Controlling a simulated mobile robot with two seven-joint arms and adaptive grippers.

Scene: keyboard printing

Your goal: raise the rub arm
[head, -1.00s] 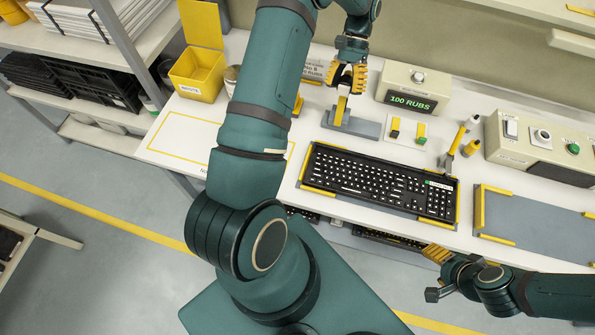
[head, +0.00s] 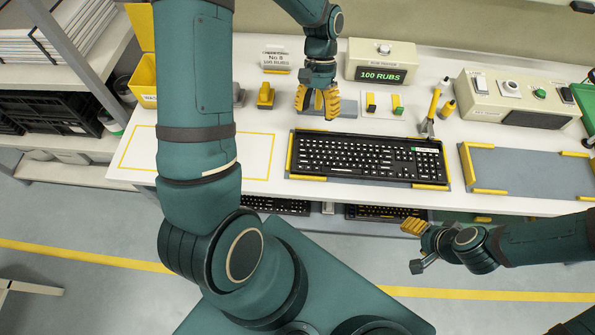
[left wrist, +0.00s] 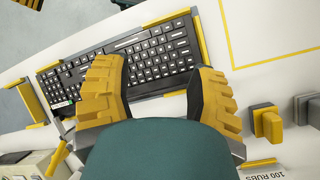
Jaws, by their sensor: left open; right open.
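A grey base plate (head: 347,112) stands behind the keyboard in the head view, partly covered by my left gripper (head: 317,103). No rub arm can be made out on it now; any upright part there is hidden behind the fingers. My left gripper is open, its yellow ribbed fingers spread and pointing down over the plate's left part. In the left wrist view the two fingers (left wrist: 155,100) are apart with nothing between them but the keyboard beyond. My right gripper (head: 420,247) is open and empty, off the table's front edge.
The black keyboard (head: 368,158) lies just in front of the plate. A yellow-topped block (head: 265,95) stands left of the gripper. A box reading "100 RUBS" (head: 380,61) stands behind, and a beige control box (head: 515,100) at right. A grey mat (head: 530,172) is empty.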

